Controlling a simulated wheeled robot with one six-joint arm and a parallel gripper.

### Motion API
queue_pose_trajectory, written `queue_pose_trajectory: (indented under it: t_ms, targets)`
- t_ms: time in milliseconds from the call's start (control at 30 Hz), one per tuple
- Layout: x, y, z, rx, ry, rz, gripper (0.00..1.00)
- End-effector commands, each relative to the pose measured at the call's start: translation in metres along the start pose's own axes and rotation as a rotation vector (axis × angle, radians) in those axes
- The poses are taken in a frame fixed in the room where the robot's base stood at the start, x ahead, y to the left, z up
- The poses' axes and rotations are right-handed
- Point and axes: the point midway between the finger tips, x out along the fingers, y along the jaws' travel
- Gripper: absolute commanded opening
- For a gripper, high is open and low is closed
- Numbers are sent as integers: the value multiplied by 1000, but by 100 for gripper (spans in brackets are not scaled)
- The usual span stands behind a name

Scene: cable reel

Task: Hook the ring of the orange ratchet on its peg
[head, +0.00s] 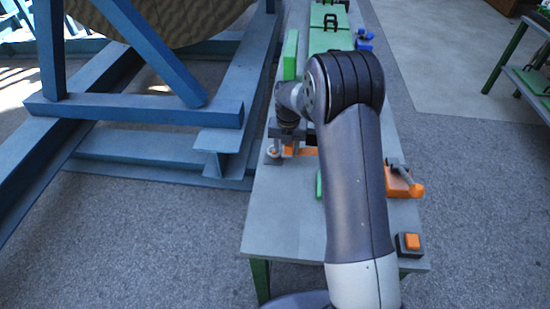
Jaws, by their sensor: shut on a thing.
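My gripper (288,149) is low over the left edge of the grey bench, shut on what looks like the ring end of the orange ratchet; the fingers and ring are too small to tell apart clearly. An orange strip (301,151) runs right from the gripper and goes behind my arm. A small pale, round piece (273,154) shows at the gripper's left; I cannot tell whether it is the ring or the peg. An orange block with a lever (400,184) sits at the bench's right edge. My arm hides the bench between it and the strip.
The grey bench (285,225) is bare at the front left. An orange button on a black box (411,242) is at its front right corner. Green blocks (290,55) and a blue item (364,38) are farther back. A blue steel frame (225,140) with a large reel stands close at left.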

Motion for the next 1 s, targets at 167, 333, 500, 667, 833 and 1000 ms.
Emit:
queue_pose_trajectory:
  t_ms: [167, 333, 500, 667, 833, 1000]
  targets:
    - [29, -2, -12, -1, 40, -14, 49]
    - [28, -2, -13, -2, 40, -13, 63]
    - [10, -1, -12, -2, 31, -8, 68]
    - [-27, -1, -12, -2, 19, -2, 69]
    - [-70, -3, -10, -1, 2, 2, 69]
    - [-100, -4, -10, 0, -7, 5, 69]
